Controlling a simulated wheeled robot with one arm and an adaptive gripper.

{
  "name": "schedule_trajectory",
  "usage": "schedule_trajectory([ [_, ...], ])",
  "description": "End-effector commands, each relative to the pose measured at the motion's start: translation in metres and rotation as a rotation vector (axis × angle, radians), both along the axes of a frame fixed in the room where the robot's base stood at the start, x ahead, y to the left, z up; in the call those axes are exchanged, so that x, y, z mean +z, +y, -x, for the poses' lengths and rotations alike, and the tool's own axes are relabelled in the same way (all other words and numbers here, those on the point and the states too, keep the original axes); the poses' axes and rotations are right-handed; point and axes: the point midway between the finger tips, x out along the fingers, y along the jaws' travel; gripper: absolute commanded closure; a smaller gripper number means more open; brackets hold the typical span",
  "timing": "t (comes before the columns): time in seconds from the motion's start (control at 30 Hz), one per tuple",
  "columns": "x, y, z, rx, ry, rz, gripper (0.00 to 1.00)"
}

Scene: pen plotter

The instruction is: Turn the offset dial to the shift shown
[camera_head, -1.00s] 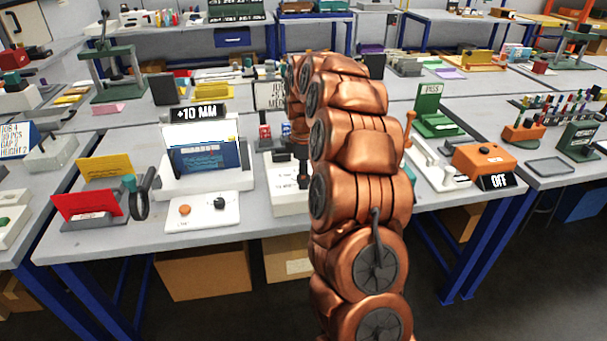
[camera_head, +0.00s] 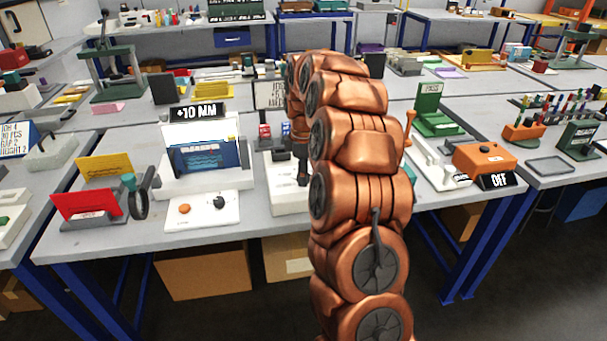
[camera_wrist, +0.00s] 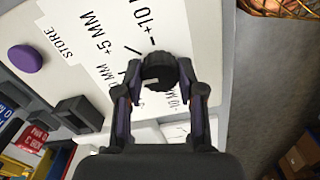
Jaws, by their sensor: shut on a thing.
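A black sign reading +10 MM (camera_head: 197,111) stands above the white plotter (camera_head: 206,182). In the wrist view the dark offset dial (camera_wrist: 158,70) sits on a white plate (camera_wrist: 85,25) printed with STORE, +5 MM, +10 MM and a partly hidden -10 MM. My gripper (camera_wrist: 160,84) is shut on the dial, one finger on each side. A black tick shows between the +5 and +10 labels, but I cannot tell which mark the dial points to. In the head view my gripper (camera_head: 302,170) is over the white dial unit (camera_head: 288,200), partly hidden by my arm.
A purple button (camera_wrist: 25,59) and dark blocks (camera_wrist: 80,113) are beside the dial. A white panel with knobs (camera_head: 203,210) lies left of the dial unit. Red (camera_head: 85,204) and yellow (camera_head: 104,166) cards stand further left. An orange box (camera_head: 483,160) with an OFF sign (camera_head: 497,181) is at right.

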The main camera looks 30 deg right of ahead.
Motion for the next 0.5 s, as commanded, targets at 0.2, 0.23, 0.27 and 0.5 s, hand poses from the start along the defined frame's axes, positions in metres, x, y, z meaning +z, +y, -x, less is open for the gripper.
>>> schedule_trajectory([
  [0.2,-0.0017,0.0000,-0.0004,-0.137,-0.001,0.000,0.96],
  [0.23,-0.0018,0.0000,-0.0004,-0.162,-0.001,0.000,0.96],
  [0.27,-0.0019,0.0000,-0.0004,-0.189,-0.001,0.000,0.96],
  [0.5,-0.0021,0.0002,-0.0001,-0.415,0.000,-0.001,0.96],
])
